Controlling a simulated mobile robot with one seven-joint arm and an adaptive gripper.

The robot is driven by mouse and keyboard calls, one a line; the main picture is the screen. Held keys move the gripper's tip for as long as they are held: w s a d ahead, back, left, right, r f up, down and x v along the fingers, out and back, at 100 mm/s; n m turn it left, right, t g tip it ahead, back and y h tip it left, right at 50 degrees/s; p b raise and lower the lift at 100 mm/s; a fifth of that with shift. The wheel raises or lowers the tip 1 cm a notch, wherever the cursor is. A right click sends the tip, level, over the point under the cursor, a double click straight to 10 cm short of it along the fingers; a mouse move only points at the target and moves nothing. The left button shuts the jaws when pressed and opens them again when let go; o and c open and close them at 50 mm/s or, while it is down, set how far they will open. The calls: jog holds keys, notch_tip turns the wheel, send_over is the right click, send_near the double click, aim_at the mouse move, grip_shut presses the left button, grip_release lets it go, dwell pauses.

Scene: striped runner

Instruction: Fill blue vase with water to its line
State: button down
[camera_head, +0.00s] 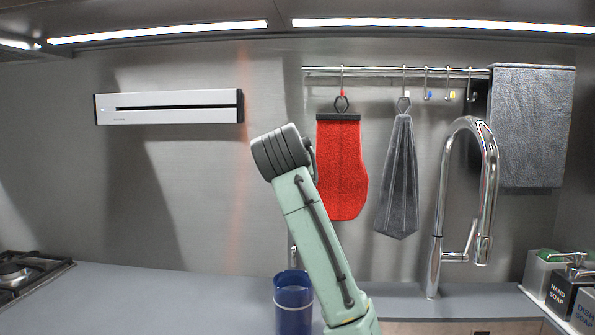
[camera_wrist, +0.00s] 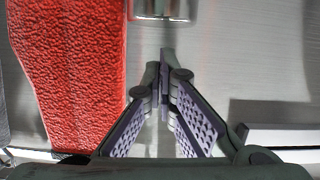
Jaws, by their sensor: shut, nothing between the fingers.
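The blue vase (camera_head: 293,318) stands upright on the counter behind my arm in the head view; my arm covers part of its right side. A lighter band shows near its top, and I cannot tell whether water is in it. The chrome tap (camera_head: 434,240) rises at the right with its arched spout bent down. My gripper (camera_wrist: 164,58) is shut and empty in the wrist view, its fingertips together in front of the grey wall. In the head view I cannot make out its fingers. The vase does not show in the wrist view.
A red mitt (camera_head: 342,170) and a grey cloth (camera_head: 400,180) hang from the rail (camera_head: 390,71); the mitt also shows in the wrist view (camera_wrist: 75,70). A wall unit (camera_head: 170,106), a hob (camera_head: 25,272) and soap dispensers (camera_head: 560,295) flank the counter (camera_head: 150,295), clear at left.

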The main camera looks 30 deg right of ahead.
jog(key=r+b+v, duration=0.1)
jog(key=b+v, duration=0.3)
jog(key=v, duration=0.6)
jog(key=shift+r, duration=0.35)
